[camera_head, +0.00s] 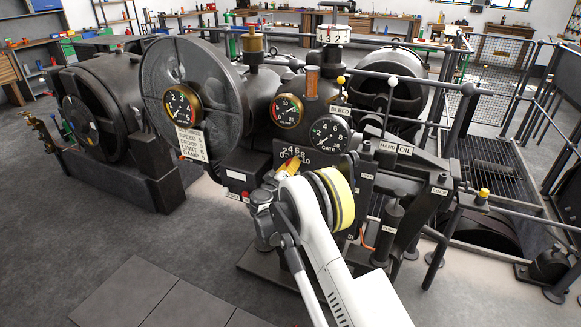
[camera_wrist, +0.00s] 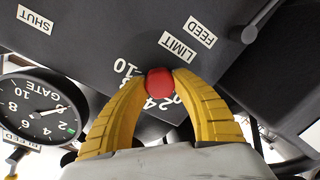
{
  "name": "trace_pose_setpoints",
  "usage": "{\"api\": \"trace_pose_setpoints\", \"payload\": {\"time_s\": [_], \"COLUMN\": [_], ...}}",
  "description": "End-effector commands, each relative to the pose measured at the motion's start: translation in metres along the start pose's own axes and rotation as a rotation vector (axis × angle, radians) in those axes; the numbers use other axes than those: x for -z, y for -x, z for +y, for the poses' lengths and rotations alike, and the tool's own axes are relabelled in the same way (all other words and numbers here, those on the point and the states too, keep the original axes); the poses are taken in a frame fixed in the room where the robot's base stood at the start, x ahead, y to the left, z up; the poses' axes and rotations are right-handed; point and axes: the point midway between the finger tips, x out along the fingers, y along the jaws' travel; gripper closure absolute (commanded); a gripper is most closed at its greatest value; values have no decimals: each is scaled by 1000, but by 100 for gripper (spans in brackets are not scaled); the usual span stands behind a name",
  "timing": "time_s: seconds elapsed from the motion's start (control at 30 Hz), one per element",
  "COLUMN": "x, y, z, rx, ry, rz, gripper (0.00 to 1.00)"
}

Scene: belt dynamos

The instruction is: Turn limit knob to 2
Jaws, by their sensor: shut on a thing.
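The limit knob is a red knob (camera_wrist: 160,80) in the wrist view, with a white LIMIT label (camera_wrist: 178,48) close by and a FEED label (camera_wrist: 201,31) beyond it. White scale numbers stand on the dark panel around it, partly hidden by my fingers, and the picture is turned over. I cannot make out a pointer or the knob's setting. My gripper (camera_wrist: 159,84) has its yellow fingertips closed on both sides of the red knob. In the head view my gripper (camera_head: 288,166) is at the front panel of the black machine, below the gauges, and the arm hides much of the knob.
A white settings card (camera_head: 191,143) hangs by the big black wheel. A GATE gauge (camera_head: 329,133) sits above my gripper and also shows in the wrist view (camera_wrist: 42,108). HAND and OIL labels (camera_head: 395,147) and levers stand to the right. Grey floor is open at front left.

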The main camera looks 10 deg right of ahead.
Motion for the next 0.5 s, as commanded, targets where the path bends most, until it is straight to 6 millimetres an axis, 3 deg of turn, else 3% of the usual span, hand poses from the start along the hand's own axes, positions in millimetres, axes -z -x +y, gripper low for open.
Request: {"api": "trace_pose_setpoints", "payload": {"time_s": [0.5], "x": [1], "y": [-1], "z": [0], "rx": [1], "ry": [489], "rz": [-43], "gripper": [98]}}
